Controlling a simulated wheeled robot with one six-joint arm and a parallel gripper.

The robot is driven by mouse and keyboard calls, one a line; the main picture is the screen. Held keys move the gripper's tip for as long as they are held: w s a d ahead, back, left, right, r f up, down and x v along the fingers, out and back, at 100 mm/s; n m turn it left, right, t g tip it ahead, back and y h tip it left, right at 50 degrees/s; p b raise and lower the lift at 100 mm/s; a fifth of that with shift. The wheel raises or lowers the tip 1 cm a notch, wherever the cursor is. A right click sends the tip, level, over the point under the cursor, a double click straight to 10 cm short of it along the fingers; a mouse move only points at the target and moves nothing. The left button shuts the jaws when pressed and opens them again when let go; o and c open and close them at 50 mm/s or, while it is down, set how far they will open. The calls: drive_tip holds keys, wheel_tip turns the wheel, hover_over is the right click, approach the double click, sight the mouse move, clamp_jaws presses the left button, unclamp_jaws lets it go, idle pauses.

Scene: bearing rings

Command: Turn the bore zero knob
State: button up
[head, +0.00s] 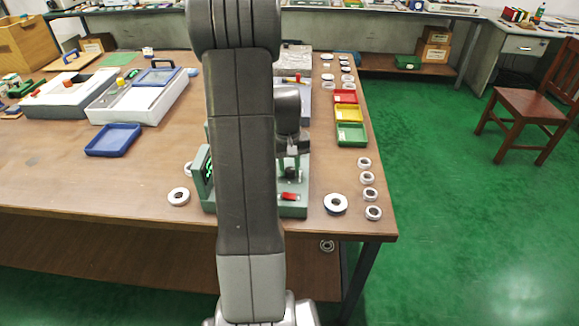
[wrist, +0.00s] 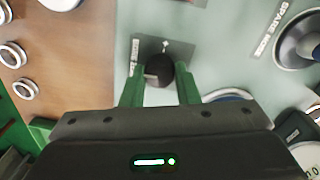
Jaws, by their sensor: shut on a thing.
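A round black knob (wrist: 159,70) stands on a dark grey plate with a small white mark, on a pale grey-green panel (wrist: 225,65). In the wrist view, my gripper (wrist: 160,75) has its green fingers on either side of the knob and is shut on it. In the head view, my gripper (head: 291,155) is over the green gauge stand (head: 293,210) near the table's front edge. My arm hides much of the stand and the knob there.
In the wrist view, a round metal part (wrist: 298,38) stands at the right and a dial (wrist: 304,160) at lower right. Rings (head: 367,178) lie right of the stand. Red, yellow and green trays (head: 351,143) are behind. A blue tray (head: 113,140) lies left.

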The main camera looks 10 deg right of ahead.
sight(288, 169)
drive_tip(key=o, duration=1)
drive_tip(key=shift+r, duration=0.1)
drive_tip(key=r, duration=1.3)
drive_tip(key=shift+a+r, duration=0.25)
drive_tip(key=shift+r, duration=0.1)
drive_tip(key=f, duration=1.4)
drive_tip(key=shift+d, duration=0.25)
drive_tip(key=shift+r, duration=0.15)
